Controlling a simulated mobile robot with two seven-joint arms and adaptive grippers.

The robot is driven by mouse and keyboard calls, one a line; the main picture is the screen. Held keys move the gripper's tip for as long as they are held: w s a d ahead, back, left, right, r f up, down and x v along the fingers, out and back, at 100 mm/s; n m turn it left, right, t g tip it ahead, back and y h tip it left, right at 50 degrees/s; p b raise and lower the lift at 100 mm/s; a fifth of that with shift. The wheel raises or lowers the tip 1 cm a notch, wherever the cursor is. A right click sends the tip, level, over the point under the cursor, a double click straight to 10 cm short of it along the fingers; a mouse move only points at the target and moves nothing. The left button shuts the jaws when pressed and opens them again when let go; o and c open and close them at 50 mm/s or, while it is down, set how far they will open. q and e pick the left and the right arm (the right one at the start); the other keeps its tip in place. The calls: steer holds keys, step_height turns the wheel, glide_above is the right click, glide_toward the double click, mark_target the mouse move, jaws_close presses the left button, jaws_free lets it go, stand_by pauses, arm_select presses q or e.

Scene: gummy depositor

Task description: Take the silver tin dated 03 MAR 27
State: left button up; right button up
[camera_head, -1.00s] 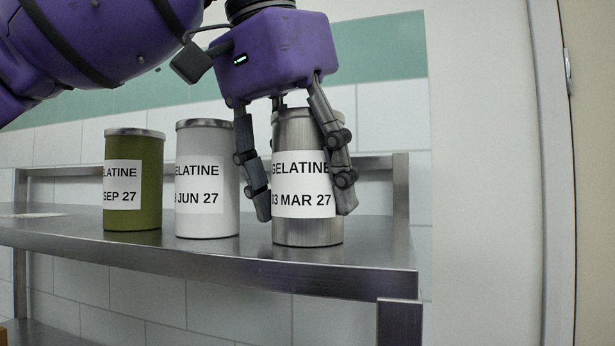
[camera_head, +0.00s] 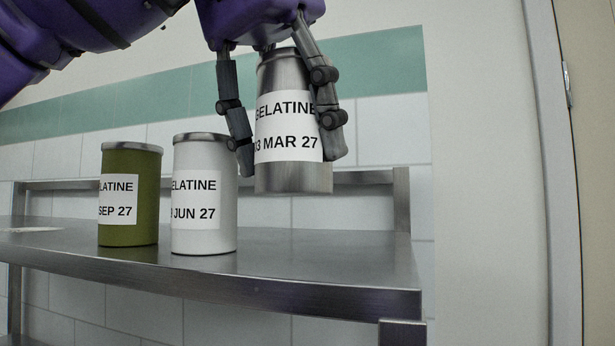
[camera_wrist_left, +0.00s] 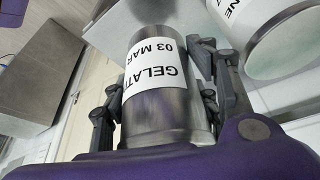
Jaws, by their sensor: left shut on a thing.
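The silver tin (camera_head: 290,179) carries a white label reading GELATINE and 03 MAR 27, its left edge partly cut off. My left gripper (camera_head: 290,155) is shut on it from above, one finger on each side. The tin hangs clear above the shelf, slightly tilted. In the left wrist view the silver tin (camera_wrist_left: 165,122) shows between the fingers of my left gripper (camera_wrist_left: 165,75), its label partly hidden. My right gripper is not in view.
A white tin (camera_head: 205,160) dated JUN 27 and a green tin (camera_head: 130,168) dated SEP 27 stand left of the held tin on the metal shelf (camera_head: 330,265). The shelf's right part is bare. A door frame (camera_head: 560,200) is at right.

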arm_select(q)
steer(key=s+a+r, duration=0.5)
steer(key=s+r, duration=0.2)
steer(key=s, duration=0.3)
steer(key=shift+s+a, duration=0.25)
steer(key=o, duration=1.1)
steer(key=shift+w, duration=0.1)
steer(key=c, duration=1.3)
steer(key=shift+c, duration=0.2)
